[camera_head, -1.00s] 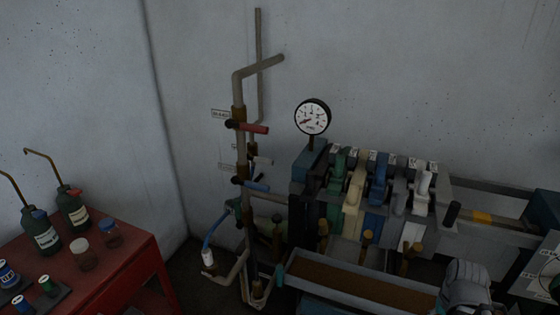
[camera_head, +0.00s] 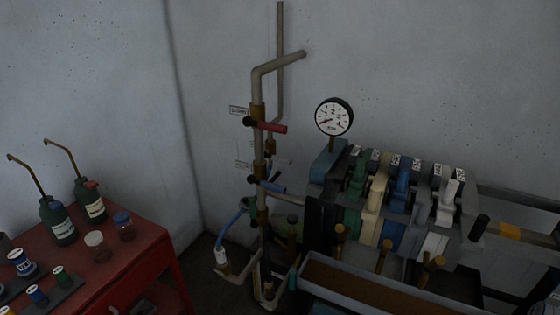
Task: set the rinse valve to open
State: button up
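A vertical pipe (camera_head: 258,90) against the wall carries several lever valves. The upper valve has a red lever (camera_head: 272,128) pointing right, across the pipe. My gripper is not in view.
A round gauge (camera_head: 334,117) stands over a bank of coloured valve blocks (camera_head: 385,195) at right. A brown-filled trough (camera_head: 370,288) lies in front. A red cabinet (camera_head: 135,262) with bottles is at left. A blue hose (camera_head: 228,228) hangs beside the pipe.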

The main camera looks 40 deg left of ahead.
aim_at(274, 158)
jog(key=u, duration=0.05)
jog(key=k, duration=1.2)
jog(key=u, duration=1.65)
jog(key=i, duration=1.1)
